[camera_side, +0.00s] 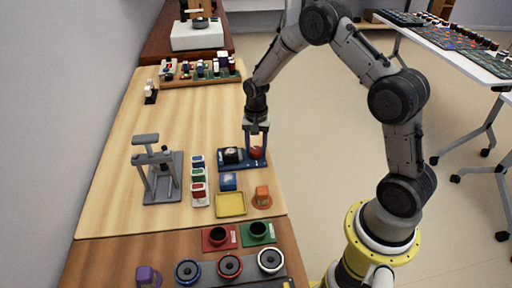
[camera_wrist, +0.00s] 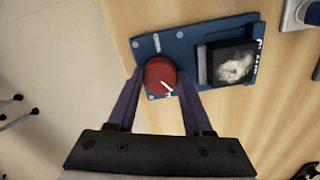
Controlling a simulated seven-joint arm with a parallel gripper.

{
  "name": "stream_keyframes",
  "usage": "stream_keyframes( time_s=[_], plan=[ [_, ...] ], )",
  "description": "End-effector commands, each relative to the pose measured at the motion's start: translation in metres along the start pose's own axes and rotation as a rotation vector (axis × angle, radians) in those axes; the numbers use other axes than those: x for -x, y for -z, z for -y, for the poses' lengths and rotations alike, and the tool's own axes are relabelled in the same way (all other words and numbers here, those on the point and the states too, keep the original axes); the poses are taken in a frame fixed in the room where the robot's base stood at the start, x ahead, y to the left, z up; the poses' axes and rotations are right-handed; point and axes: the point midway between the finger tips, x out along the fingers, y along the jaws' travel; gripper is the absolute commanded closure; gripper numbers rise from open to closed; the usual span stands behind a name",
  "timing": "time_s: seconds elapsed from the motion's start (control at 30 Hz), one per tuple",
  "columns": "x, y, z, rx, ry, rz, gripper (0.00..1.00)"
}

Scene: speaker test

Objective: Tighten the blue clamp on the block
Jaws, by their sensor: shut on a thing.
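My gripper (camera_side: 256,150) points straight down at the right edge of the wooden table and is shut on a red round knob (camera_side: 256,153). The knob, with a white pointer line, sits on a blue panel (camera_side: 232,165). In the wrist view the two purple fingers of my gripper (camera_wrist: 160,82) stand on either side of the red knob (camera_wrist: 159,72). The blue panel (camera_wrist: 185,42) also carries a black-framed window beside the knob. No blue clamp is clearly recognizable. A small blue block (camera_side: 228,182) lies just in front of the panel.
A grey press-like stand (camera_side: 165,194) is to the left. Several small coloured blocks (camera_side: 199,190), a yellow tray (camera_side: 231,205) and an orange piece (camera_side: 262,195) lie nearby. A crowded rack (camera_side: 203,80) stands at the back. The middle left tabletop is clear.

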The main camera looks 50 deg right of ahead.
Motion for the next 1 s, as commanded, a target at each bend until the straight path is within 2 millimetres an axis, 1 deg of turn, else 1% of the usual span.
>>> stream_keyframes(
  time_s=[0.2, 0.57, 0.6, 0.73, 1.0],
  plan=[
    [0.0017, 0.0006, 0.0005, -0.029, 0.002, -0.002, 1.00],
    [0.0018, 0.0007, 0.0006, -0.030, 0.002, -0.002, 1.00],
    [0.0017, 0.0006, 0.0005, -0.030, 0.002, -0.002, 0.42],
    [0.0012, 0.0005, 0.0003, -0.030, 0.001, -0.001, 0.19],
    [0.0008, 0.0002, 0.0002, -0.029, 0.001, -0.001, 0.19]
  ],
)
